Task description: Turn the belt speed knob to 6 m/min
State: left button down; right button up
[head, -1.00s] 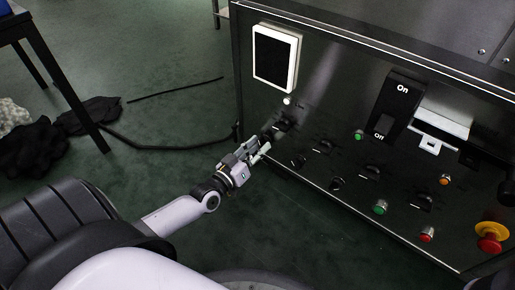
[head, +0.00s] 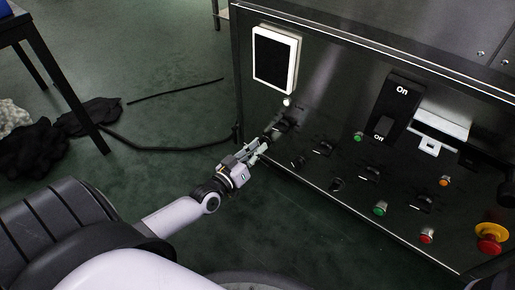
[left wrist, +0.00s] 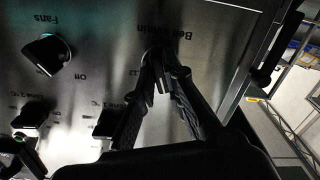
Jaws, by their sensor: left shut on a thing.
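The control panel (head: 325,205) of the dryer is a dark metal face with several knobs, buttons and switches. The belt speed knob (left wrist: 158,56) is dark and sits beside the upside-down "Belt m/min" lettering in the left wrist view. My left gripper (left wrist: 161,80) has its two fingers drawn together on this knob. In the head view my left gripper (head: 271,137) reaches the panel's left part, below the white-framed screen (head: 275,60). The fingers cover much of the knob, so its exact setting cannot be read. My right gripper is not in view.
The fans knob (left wrist: 47,54) is beside the belt knob in the left wrist view. A large On/Off switch (head: 397,108) and a red-yellow emergency stop (head: 491,237) are to the right on the panel. A black cable (head: 170,147) lies on the green floor.

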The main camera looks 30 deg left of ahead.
pick_arm(q)
jog(key=shift+n+p, duration=1.65)
jog(key=shift+n, duration=2.25)
jog(key=c, duration=1.7)
grip_release()
jog(key=shift+o, duration=0.2)
jog(key=s+a, duration=0.1)
jog(key=s, duration=1.1)
